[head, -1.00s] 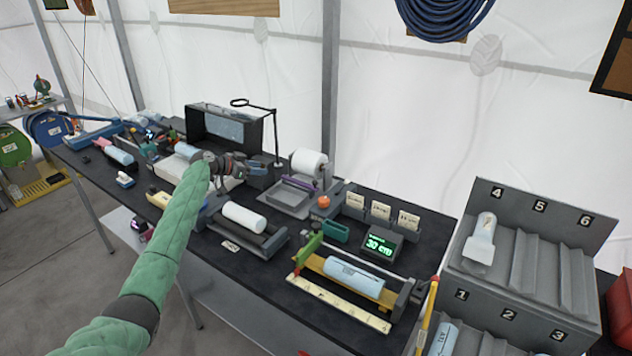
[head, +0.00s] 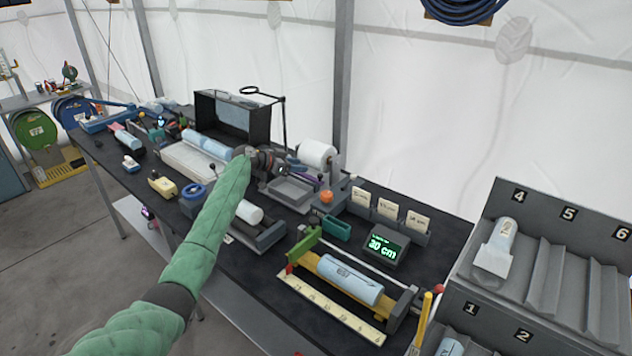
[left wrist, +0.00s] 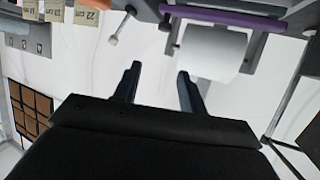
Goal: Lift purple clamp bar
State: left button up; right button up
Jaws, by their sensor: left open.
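The purple clamp bar (head: 308,181) lies across the front of the white roll's dispenser, at the mid-table in the head view. In the left wrist view the purple bar (left wrist: 237,20) runs along the top, beside the white roll (left wrist: 213,50). My left gripper (head: 288,168) is at the dispenser, close to the bar, and partly covers it in the head view. In the wrist view its two fingers (left wrist: 158,73) are apart with nothing between them, and the bar is beyond them, apart from them. My right gripper is not in view.
A grey tray (head: 291,194) sits below the white roll (head: 316,153). An orange ball (head: 327,197), a teal box (head: 337,228) and a 30 cm display (head: 383,245) stand to the right. A black-framed box (head: 237,117) and a thin ring stand (head: 284,125) rise behind the gripper.

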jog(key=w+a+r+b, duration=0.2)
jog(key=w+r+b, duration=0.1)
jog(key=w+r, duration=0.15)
pick_arm(q)
jog(key=shift+w+d+f+p, duration=0.6)
jog(key=shift+d+f, duration=0.4)
jog(key=shift+f, duration=0.1)
jog(key=shift+w+d+f+p, duration=0.5)
jog(key=shift+w+d+f, duration=0.1)
jog(key=shift+d+f, duration=0.45)
jog(key=shift+w+d+f+p, duration=0.6)
jog(key=shift+d+f, duration=0.3)
jog(key=shift+f, duration=0.25)
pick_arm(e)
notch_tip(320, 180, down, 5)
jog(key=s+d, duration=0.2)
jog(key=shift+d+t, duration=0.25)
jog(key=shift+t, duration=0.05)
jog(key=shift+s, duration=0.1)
pick_arm(q)
grip_shut()
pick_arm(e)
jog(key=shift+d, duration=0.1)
